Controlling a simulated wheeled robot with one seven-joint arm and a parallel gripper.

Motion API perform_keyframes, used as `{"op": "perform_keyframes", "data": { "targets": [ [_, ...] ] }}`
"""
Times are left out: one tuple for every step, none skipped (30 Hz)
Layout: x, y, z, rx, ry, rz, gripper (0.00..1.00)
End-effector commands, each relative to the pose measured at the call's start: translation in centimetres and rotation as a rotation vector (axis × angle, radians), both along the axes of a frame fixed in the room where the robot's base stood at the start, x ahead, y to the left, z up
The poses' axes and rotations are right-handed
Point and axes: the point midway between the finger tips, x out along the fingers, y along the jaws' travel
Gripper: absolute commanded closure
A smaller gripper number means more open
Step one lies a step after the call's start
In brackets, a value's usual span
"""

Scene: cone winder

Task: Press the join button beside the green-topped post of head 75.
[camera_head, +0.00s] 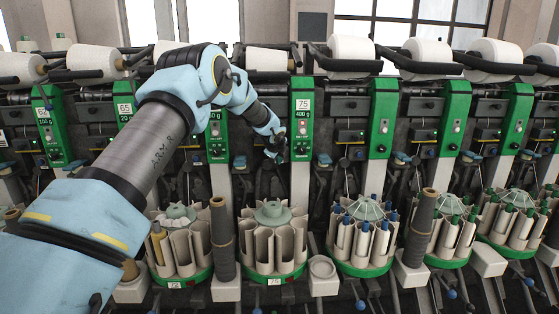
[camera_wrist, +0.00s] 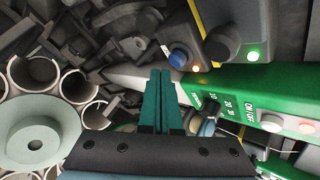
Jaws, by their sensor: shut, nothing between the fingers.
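The green-topped post of head 75 (camera_head: 302,120) stands at the picture's middle, with a white "75" and "400 g" label. My gripper (camera_head: 276,155) is just left of this post. In the wrist view its teal fingers (camera_wrist: 162,85) are together and empty, tips over or near a grey post. A round blue button (camera_wrist: 178,58) with an orange light lies just beyond the tips. Right of it a dark knob (camera_wrist: 220,46) has a green light. A green panel marked ON/OFF (camera_wrist: 240,105) lies to the right. I cannot tell whether the tips touch anything.
Below the gripper stands a round bobbin magazine (camera_head: 273,212); its pale tubes (camera_wrist: 35,72) and disc show in the wrist view. Other green-topped posts (camera_head: 382,118) and white yarn cones (camera_head: 350,48) line the machine. A dark upright tube (camera_head: 222,240) stands left of the magazine.

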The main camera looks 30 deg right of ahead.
Motion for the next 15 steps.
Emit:
{"op": "perform_keyframes", "data": {
  "targets": [
    [0.0,0.0,0.0,0.000,0.000,0.000,1.00],
    [0.0,0.0,0.0,0.000,0.000,0.000,1.00],
    [-0.1,0.0,0.0,0.000,0.000,0.000,1.00],
    [-0.2,0.0,-0.1,0.001,0.000,-0.001,1.00],
    [-0.3,0.1,-0.2,0.001,0.000,-0.002,1.00],
    [-0.6,0.2,-0.2,0.002,-0.001,-0.003,1.00],
    [-0.8,0.2,-0.2,0.001,-0.002,-0.002,1.00],
    [-1.1,0.3,-0.3,0.002,-0.001,-0.003,1.00],
    [-1.4,0.5,-0.3,0.001,-0.002,-0.002,1.00],
    [-1.7,0.7,-0.4,0.001,-0.001,-0.001,1.00],
    [-1.9,0.8,-0.4,0.001,-0.001,-0.001,1.00],
    [-2.3,1.0,-0.4,0.000,-0.001,-0.002,1.00],
    [-2.5,1.1,-0.4,0.000,-0.001,-0.002,1.00],
    [-2.8,1.2,-0.4,0.000,-0.001,-0.002,1.00],
    [-3.2,1.3,-0.3,-0.001,-0.001,-0.003,1.00]
  ]
}}
